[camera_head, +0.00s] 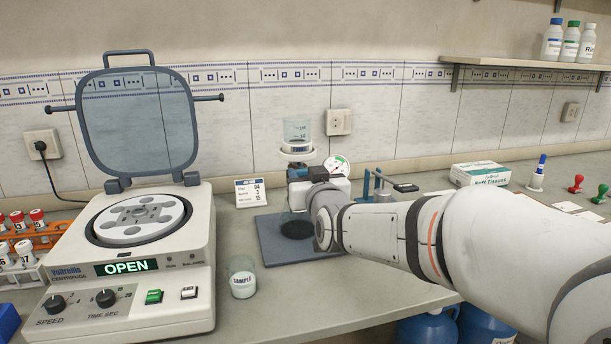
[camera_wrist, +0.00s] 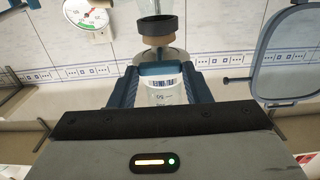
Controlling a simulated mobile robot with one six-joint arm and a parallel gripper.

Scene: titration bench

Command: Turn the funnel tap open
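In the head view, a clear graduated funnel vessel (camera_head: 298,131) stands upright above a grey base plate (camera_head: 277,238), in front of the tiled wall. My gripper (camera_head: 297,174) is just below it, largely hidden by my arm. In the wrist view, which is upside down, the two blue fingers of my gripper (camera_wrist: 163,88) stand apart. The graduated vessel (camera_wrist: 163,97) shows between them, with a tan neck (camera_wrist: 158,42) and a black collar (camera_wrist: 157,25) beyond. I cannot make out the tap or whether the fingers touch anything.
A round gauge (camera_head: 338,167) stands right of the gripper. A centrifuge (camera_head: 125,262) with its lid raised (camera_head: 137,120) fills the left. A sample beaker (camera_head: 243,277) stands between it and the plate. A tissue box (camera_head: 480,173) stands further right.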

